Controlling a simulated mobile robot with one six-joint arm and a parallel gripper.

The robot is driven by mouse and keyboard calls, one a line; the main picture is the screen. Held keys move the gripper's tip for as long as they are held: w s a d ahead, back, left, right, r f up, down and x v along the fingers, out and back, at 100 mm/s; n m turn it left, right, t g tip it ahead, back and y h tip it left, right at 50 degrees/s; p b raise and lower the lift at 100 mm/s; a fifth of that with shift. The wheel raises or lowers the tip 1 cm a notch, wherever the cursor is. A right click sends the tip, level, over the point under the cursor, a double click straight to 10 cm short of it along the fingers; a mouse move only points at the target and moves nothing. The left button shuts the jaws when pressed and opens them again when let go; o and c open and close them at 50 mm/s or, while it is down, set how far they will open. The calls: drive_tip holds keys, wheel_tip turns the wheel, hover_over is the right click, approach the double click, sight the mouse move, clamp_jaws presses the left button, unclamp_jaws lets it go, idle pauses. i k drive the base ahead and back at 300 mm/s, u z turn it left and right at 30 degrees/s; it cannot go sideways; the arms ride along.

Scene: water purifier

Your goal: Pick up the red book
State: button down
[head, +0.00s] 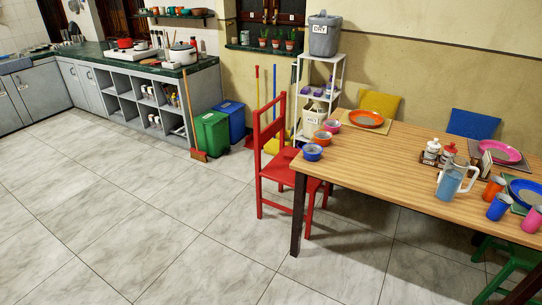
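No red book can be made out in the head view. My gripper is not in this view, so its state and what it might hold do not show. The wooden dining table (375,165) fills the right side and carries dishes, cups and a jug. A red chair (283,160) stands at its left end. The kitchen counter (128,64) runs along the back left, with open shelves (150,100) below holding small items too small to tell apart.
A green bin (211,134) and a blue bin (232,118) stand at the counter's right end, with a broom (197,154) leaning there. A white rack (320,95) stands behind the table. The tiled floor (120,210) at left and centre is clear.

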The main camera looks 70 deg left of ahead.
sight(290, 155)
drive_tip(key=z, duration=0.1)
drive_tip(key=k, duration=0.2)
drive_tip(key=u, duration=2.25)
drive_tip(key=i, duration=0.6)
drive_tip(key=u, duration=0.1)
drive_tip(key=k, duration=0.6)
